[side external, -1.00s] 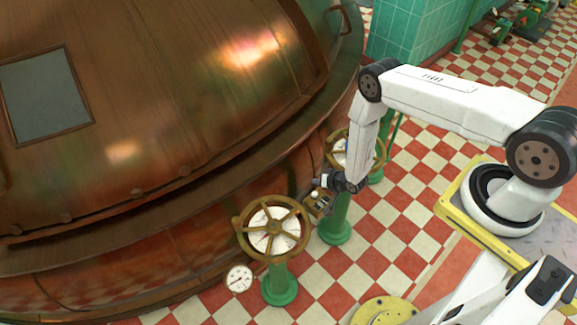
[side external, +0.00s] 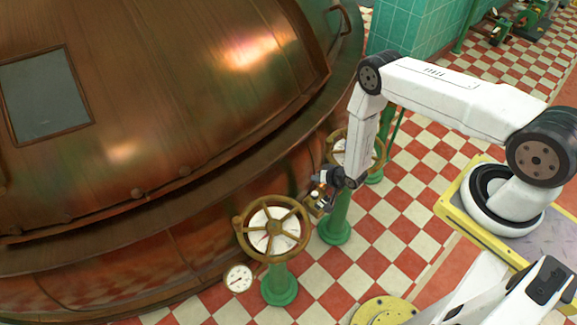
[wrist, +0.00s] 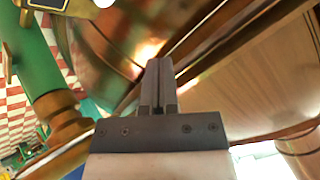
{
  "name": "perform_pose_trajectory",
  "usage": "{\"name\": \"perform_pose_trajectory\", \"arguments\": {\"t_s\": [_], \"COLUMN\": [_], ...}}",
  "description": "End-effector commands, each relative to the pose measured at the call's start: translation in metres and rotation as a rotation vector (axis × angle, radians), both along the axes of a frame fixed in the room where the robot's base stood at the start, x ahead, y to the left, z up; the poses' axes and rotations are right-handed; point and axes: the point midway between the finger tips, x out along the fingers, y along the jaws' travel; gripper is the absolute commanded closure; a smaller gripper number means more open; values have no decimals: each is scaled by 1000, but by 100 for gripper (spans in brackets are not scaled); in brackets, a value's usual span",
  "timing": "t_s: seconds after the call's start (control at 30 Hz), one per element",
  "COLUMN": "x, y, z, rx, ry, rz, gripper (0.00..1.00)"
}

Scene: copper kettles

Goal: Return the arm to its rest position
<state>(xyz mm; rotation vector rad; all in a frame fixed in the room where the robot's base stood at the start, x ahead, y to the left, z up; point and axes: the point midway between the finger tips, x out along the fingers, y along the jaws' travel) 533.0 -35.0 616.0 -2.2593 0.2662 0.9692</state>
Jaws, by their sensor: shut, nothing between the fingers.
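My gripper (side external: 316,203) shows in the side external view at the end of my white arm, between the two valve handwheels and close to the copper kettle's lower wall. In the wrist view my gripper (wrist: 158,62) has its fingers together with nothing between them. The arm is bent, with its forearm hanging down from the elbow. The near brass handwheel (side external: 241,222) on its green post is just left of the gripper. The far handwheel (side external: 380,150) is behind the wrist.
The large copper kettle (side external: 200,110) fills the left side. A round white gauge (side external: 238,278) is beside the near green post (side external: 279,288). A green tiled pillar (side external: 405,35) stands at the back. Checkered floor (side external: 400,230) lies open below the arm.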

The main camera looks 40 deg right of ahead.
Motion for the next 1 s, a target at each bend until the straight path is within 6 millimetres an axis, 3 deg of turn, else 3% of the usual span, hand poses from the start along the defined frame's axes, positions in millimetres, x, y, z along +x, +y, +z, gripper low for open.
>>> {"name": "perform_pose_trajectory", "arguments": {"t_s": [0.27, 0.53, 1.0], "x": [26, 45, 41], "y": [-3, -4, 2], "z": [47, 108, 215], "rx": [-66, -144, -255], "ry": [42, 105, 218], "rz": [44, 104, 214], "gripper": [100, 100, 100]}}
